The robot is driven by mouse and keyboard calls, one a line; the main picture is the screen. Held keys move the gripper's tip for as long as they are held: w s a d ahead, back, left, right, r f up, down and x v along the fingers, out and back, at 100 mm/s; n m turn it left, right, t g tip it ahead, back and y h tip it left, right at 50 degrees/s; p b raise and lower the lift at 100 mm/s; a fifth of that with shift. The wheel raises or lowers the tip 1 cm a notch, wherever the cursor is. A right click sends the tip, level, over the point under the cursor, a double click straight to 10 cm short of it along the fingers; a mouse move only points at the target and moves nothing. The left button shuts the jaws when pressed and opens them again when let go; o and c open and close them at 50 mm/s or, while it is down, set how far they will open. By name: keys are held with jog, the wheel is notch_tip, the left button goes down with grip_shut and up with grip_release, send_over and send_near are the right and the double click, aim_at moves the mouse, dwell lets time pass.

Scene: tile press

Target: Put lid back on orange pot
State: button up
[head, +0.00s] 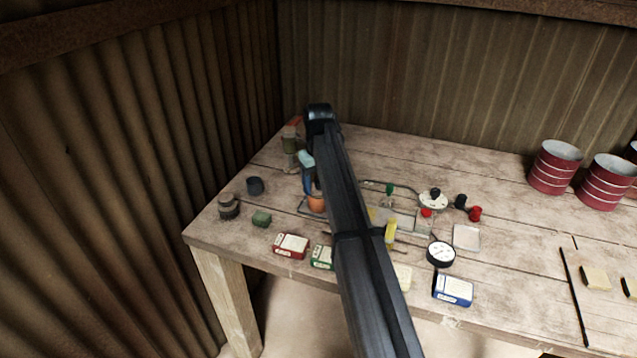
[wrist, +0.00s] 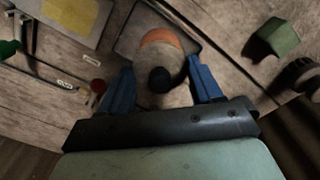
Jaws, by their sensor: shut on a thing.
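The orange pot (head: 316,204) stands on the workbench, partly hidden by my arm in the head view. In the wrist view, a strip of the orange pot (wrist: 160,37) shows past the lid. The lid (wrist: 163,98) is greyish with a dark round knob and sits between the blue fingers of my gripper (wrist: 161,88). My gripper is shut on the lid, just over or at the pot. In the head view, a blue finger (head: 308,184) shows above the pot; the lid is hidden. I cannot tell whether lid and pot touch.
A green block (head: 261,219), a dark cup (head: 255,186) and a brown jar (head: 228,206) stand left of the pot. Red (head: 291,245) and green boxes (head: 322,257) lie in front. A gauge (head: 440,254) and pipe fittings lie to the right.

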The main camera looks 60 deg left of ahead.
dwell(0.3)
jog(key=o, duration=1.2)
jog(key=shift+r, duration=0.1)
jog(key=shift+r, duration=3.4)
jog(key=shift+c, duration=0.3)
grip_shut()
jog(key=shift+f, duration=2.1)
